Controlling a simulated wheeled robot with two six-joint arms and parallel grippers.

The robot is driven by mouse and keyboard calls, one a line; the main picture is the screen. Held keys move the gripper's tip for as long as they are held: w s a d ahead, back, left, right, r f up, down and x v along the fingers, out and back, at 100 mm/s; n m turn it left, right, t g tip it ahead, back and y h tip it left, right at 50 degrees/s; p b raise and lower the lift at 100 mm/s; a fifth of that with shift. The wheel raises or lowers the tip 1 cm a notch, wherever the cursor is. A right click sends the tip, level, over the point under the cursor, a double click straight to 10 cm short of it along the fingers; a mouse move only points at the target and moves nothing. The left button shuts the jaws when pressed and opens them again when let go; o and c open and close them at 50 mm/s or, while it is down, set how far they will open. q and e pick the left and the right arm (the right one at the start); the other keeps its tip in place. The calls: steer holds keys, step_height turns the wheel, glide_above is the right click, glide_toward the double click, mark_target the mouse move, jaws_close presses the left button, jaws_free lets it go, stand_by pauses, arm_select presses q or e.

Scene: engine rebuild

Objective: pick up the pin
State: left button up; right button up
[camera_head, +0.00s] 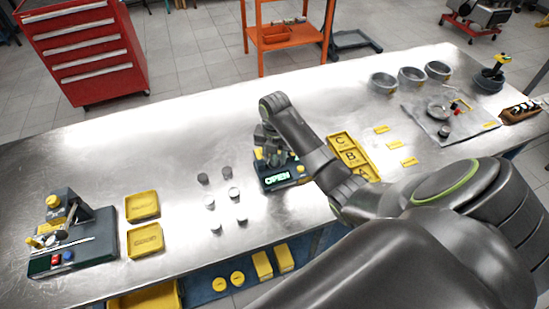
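No pin can be told apart for sure at this size. My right gripper (268,152) points down over the dark fixture with a lit "OPEN" sign (277,180). My own wrist and the fixture's parts hide its fingertips, so I cannot tell whether it is open or holds anything. Several small grey metal cylinders (234,193) stand on the bench just left of the fixture. My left gripper is not in view.
The steel bench (170,130) is clear at the back left. A yellow tray marked C, B, A (351,157) lies right of the fixture. Two yellow trays (142,206) and a dark station with buttons (75,250) are at left. Metal rings (383,84) stand back right.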

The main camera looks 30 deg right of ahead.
steer(key=c, duration=0.5)
jaws_close()
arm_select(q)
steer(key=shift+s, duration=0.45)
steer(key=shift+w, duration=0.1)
arm_select(e)
steer(key=shift+w+r, duration=0.1)
steer(key=shift+r, duration=0.4)
step_height(320, 180, up, 3)
steer(key=shift+r+b, duration=0.2)
steer(key=shift+b, duration=0.5)
step_height(320, 180, up, 4)
steer(key=p, duration=0.3)
steer(key=shift+r+p, duration=0.15)
steer(key=shift+p, duration=0.15)
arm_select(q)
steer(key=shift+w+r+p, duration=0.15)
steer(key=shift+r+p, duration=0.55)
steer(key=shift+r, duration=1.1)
arm_select(e)
steer(key=shift+r, duration=0.65)
